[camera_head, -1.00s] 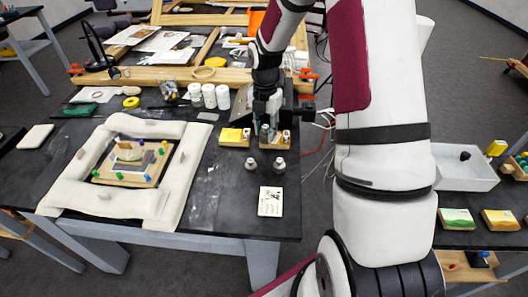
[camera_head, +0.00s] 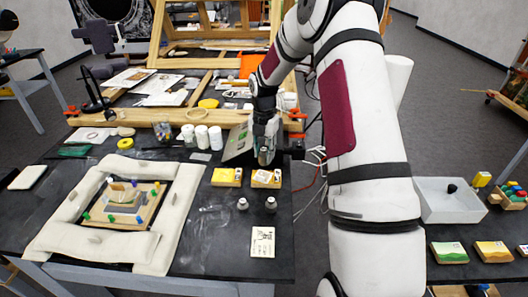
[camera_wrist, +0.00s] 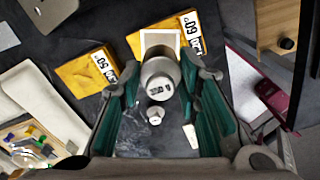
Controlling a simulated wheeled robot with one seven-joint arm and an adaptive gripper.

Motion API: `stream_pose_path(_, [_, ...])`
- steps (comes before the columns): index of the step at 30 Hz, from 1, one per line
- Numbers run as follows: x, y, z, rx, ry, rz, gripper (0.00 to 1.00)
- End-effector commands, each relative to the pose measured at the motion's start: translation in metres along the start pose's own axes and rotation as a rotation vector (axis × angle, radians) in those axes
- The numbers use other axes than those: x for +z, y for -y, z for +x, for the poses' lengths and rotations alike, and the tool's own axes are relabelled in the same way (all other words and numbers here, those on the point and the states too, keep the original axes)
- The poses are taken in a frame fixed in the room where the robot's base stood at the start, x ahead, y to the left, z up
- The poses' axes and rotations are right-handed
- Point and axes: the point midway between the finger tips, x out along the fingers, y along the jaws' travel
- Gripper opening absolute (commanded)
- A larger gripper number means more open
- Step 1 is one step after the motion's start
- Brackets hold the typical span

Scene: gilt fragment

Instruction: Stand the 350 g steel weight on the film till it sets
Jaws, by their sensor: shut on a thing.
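My gripper (camera_head: 266,143) is shut on a grey steel weight (camera_wrist: 160,78), held upright between its teal pads in the wrist view. A printed label shows on the weight's top, too small to read surely. In the head view the weight (camera_head: 264,157) hangs near the two yellow blocks, apart from the fragment. The fragment board (camera_head: 117,219) lies at the left inside a padded cream frame (camera_head: 165,225), with coloured pegs around a pale piece (camera_head: 124,192). I cannot make out the film itself. The board's corner also shows in the wrist view (camera_wrist: 35,135).
Yellow blocks (camera_head: 227,177) (camera_head: 266,178) stand below my gripper. Two smaller weights (camera_head: 242,203) (camera_head: 271,203) and a card (camera_head: 263,242) stand nearer the front. White jars (camera_head: 201,135) stand behind.

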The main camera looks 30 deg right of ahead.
Motion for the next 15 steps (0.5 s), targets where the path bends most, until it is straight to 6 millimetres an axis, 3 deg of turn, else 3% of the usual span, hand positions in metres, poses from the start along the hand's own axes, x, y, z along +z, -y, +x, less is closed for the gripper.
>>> stream_pose_path(15, [0.001, 0.000, 0.041, -0.001, 0.000, 0.000, 0.03])
